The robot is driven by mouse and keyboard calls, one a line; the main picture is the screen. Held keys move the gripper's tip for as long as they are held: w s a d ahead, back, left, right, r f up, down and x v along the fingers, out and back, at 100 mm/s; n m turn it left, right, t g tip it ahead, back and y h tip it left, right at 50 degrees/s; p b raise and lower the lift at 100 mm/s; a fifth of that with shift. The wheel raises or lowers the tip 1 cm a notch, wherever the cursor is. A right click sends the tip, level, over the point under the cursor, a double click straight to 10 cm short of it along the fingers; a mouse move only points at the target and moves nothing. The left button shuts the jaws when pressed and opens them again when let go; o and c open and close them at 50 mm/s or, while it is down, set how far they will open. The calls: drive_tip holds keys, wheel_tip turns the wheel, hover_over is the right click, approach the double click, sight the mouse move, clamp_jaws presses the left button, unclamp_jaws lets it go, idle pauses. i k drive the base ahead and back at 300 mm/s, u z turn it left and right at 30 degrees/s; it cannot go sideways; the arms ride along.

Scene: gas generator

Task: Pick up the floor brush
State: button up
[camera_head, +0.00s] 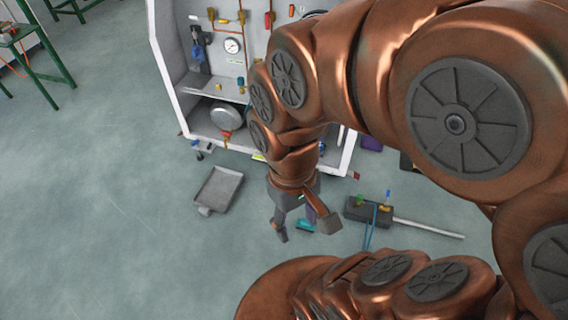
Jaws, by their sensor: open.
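My gripper (304,229) points down over the floor in the middle of the view, its two dark fingers spread apart. A small teal item (305,226), which looks like the floor brush, shows between the fingers, low near the floor. A purple part shows just above it. Most of it is hidden by my gripper, and I cannot tell whether a finger touches it.
A grey tray (217,187) lies on the floor to the left. A dark block (369,211) with a pale rod, blue tubing and green fittings lies to the right. The white generator cabinet (172,75) stands behind.

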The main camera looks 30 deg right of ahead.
sight(303, 224)
drive_tip(key=u, duration=2.25)
drive_tip(key=k, duration=0.65)
drive_tip(key=z, duration=1.5)
